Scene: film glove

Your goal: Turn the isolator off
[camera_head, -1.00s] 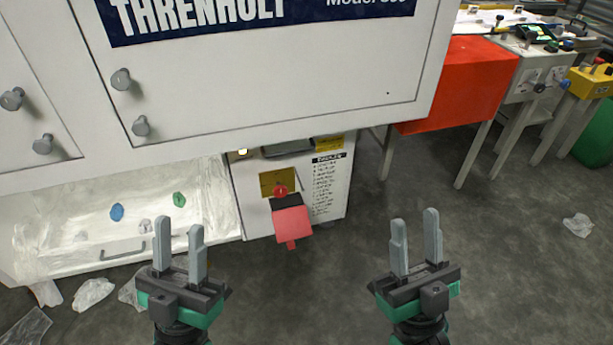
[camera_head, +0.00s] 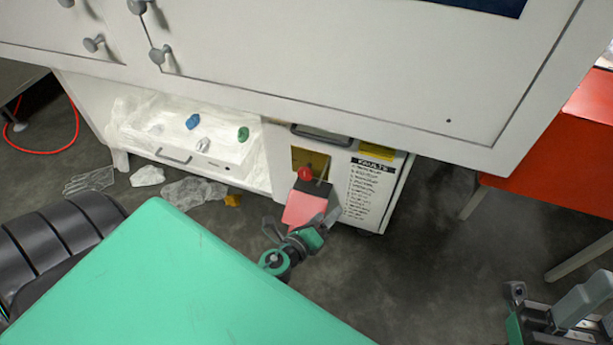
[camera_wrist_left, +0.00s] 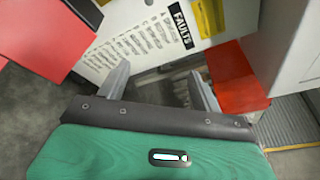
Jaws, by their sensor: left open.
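The isolator has a round red knob (camera_head: 305,173) on a yellow plate (camera_head: 312,159), low on the front of the white machine. My left gripper (camera_head: 302,224) is open in front of the flap, a finger to each side in the head view; contact cannot be told. In the left wrist view its fingers (camera_wrist_left: 160,88) are apart with nothing between, facing the faults label (camera_wrist_left: 150,42). A red surface (camera_wrist_left: 45,28) shows at upper left there. My right gripper (camera_head: 570,312) is open and empty, partly cut off.
The white cabinet (camera_head: 330,70) overhangs the isolator panel. An open white tray (camera_head: 228,165) with small coloured lumps is left of it. Crumpled film (camera_head: 195,190) lies on the floor. A red table (camera_head: 560,160) stands right. The floor before it is clear.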

